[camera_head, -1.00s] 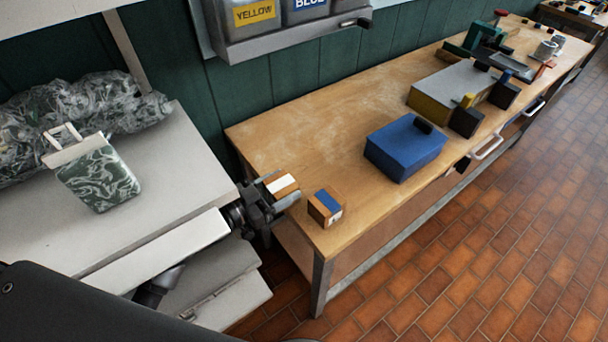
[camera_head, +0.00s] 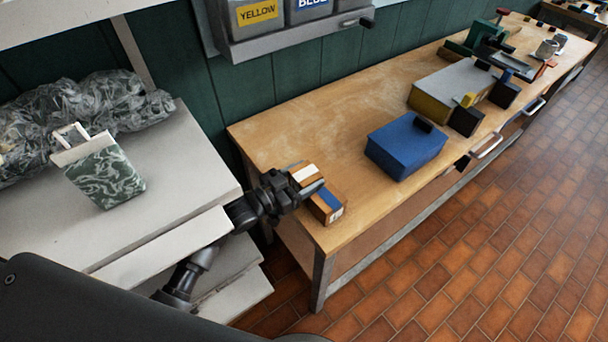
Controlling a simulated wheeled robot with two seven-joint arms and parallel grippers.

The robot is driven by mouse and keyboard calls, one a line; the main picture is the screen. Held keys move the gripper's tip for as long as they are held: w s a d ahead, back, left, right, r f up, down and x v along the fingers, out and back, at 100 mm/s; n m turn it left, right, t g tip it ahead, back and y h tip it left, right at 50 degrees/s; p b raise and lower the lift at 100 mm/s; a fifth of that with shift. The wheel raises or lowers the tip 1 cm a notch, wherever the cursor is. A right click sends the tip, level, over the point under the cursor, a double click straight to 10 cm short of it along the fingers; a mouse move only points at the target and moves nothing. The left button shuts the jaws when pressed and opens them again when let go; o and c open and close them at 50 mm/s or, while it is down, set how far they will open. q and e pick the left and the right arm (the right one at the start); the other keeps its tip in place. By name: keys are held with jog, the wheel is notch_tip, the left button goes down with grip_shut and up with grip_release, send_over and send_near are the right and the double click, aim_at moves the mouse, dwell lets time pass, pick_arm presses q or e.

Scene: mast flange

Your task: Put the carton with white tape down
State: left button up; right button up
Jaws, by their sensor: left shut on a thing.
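The carton with white tape (camera_head: 305,173) is a small brown box with a white strip across its top. My left gripper (camera_head: 296,184) is shut on it, at the near left end of the wooden bench (camera_head: 300,130). I cannot tell whether the carton touches the bench top. A like carton with blue tape (camera_head: 328,204) stands on the bench just in front and to the right, partly hidden by a gripper finger. My right gripper is not in view.
A blue box (camera_head: 405,149) stands further right on the bench. Beyond it are a grey-topped yellow box (camera_head: 450,88) and several dark blocks. A grey cabinet (camera_head: 190,165) is on the left, with a marbled green container (camera_head: 107,178). The bench top behind the cartons is clear.

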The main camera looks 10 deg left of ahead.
pick_arm(q)
jog(key=shift+w+f, duration=0.1)
jog(key=shift+f, duration=0.05)
jog(key=o, duration=0.9)
jog(key=shift+c, duration=0.2)
